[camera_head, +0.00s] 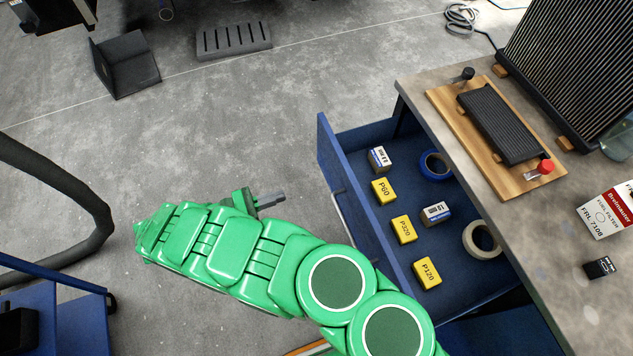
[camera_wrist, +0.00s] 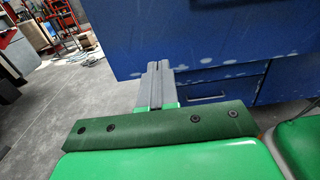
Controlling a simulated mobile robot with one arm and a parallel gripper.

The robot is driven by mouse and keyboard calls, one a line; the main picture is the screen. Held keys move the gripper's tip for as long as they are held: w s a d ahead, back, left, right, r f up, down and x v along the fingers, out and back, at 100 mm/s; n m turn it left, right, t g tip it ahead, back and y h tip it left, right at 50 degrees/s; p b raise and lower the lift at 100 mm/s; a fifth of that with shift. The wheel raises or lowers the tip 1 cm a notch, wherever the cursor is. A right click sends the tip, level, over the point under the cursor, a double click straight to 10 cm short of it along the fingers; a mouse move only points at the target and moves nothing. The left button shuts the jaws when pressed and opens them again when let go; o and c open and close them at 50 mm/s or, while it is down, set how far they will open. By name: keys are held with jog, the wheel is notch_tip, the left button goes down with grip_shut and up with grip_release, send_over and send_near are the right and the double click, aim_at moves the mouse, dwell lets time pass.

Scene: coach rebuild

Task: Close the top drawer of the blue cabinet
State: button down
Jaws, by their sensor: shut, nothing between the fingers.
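The blue cabinet's top drawer (camera_head: 378,225) is pulled out to the left from under the worktop in the head view. Its blue front panel (camera_head: 334,160) faces my arm. My gripper (camera_head: 283,197) is just left of this panel, its grey fingers shut and empty and pointing toward it. In the head view a gap of floor shows between fingertips and panel. In the wrist view the shut fingers (camera_wrist: 157,66) point at the scuffed blue drawer front (camera_wrist: 215,38). Lower drawers of the cabinet (camera_wrist: 208,98) show below it. My green arm hides the drawer's near corner in the head view.
The drawer holds small boxes, yellow packs (camera_head: 404,229) and tape rolls (camera_head: 435,165). The worktop (camera_head: 555,255) carries a wooden board (camera_head: 535,183), a radiator (camera_head: 570,60) and a filter box (camera_head: 607,212). A thick hose (camera_head: 85,200) lies left.

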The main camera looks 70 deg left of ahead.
aim_at(334, 179)
jog(key=w, duration=1.4)
dwell(0.4)
jog(key=w, duration=2.3)
jog(key=shift+d, duration=0.1)
jog(key=shift+w, duration=0.75)
jog(key=shift+w+r, duration=0.1)
jog(key=shift+w, duration=0.05)
jog(key=s, duration=1.5)
